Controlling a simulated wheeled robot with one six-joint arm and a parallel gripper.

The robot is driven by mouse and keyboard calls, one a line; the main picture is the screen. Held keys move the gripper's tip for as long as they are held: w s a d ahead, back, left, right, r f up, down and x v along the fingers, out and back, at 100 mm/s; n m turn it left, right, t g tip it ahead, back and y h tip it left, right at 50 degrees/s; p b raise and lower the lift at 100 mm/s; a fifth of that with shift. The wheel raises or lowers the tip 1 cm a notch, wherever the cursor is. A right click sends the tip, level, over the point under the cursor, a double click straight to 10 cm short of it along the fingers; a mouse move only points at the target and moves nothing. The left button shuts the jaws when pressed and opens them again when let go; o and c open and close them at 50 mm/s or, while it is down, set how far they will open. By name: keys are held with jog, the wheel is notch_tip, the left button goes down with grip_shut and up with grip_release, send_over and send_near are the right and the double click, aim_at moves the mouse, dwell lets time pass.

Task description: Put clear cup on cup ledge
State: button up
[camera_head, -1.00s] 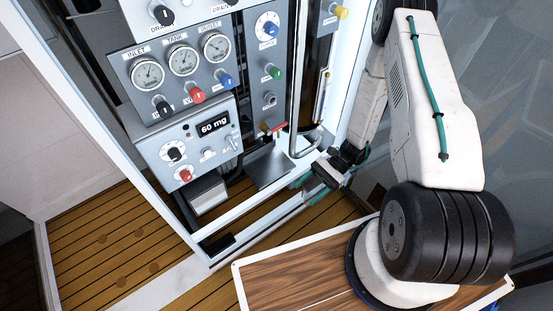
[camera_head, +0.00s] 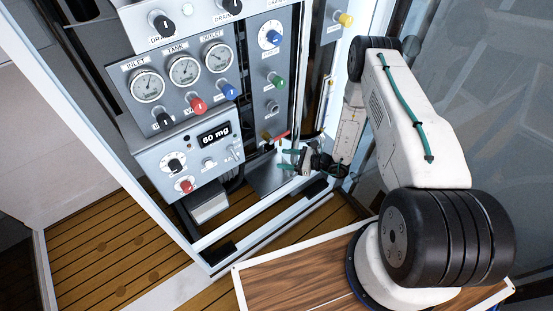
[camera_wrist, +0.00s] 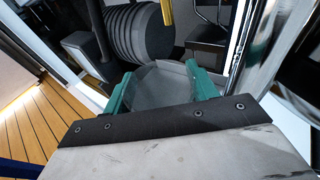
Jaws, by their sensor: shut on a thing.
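My gripper (camera_head: 286,159) is at the lower right of the panel, with its teal fingers pointing left. In the wrist view the fingers (camera_wrist: 160,90) are shut on a see-through, greyish round cup, the clear cup (camera_wrist: 160,82), held between them. In the head view the cup is too small and faint to make out. The cup ledge (camera_head: 262,180), a grey metal plate low on the panel, lies right by the fingertips and partly behind them. I cannot tell whether the cup touches the ledge.
A red-handled tap (camera_head: 279,136) sits just above the gripper. A grey box with a "60 mg" display (camera_head: 214,136) is to the left. A vertical metal pipe (camera_head: 300,80) and a white frame bar (camera_head: 235,222) border the space. A wooden board (camera_head: 280,285) is at the front.

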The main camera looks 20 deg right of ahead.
jog(key=w, duration=0.1)
jog(key=w+a, duration=0.2)
jog(key=w, duration=0.1)
jog(key=shift+a+f, duration=0.2)
jog(key=shift+f, duration=0.05)
jog(key=shift+w+a+f, duration=0.15)
jog(key=shift+w+f, duration=0.05)
jog(key=shift+f, duration=0.7)
jog(key=shift+w+a+f, duration=0.1)
jog(key=shift+w+f, duration=0.05)
jog(key=shift+f, duration=0.75)
jog(key=o, duration=1)
jog(key=shift+f, duration=0.1)
jog(key=shift+r, duration=0.2)
jog(key=v, duration=1.2)
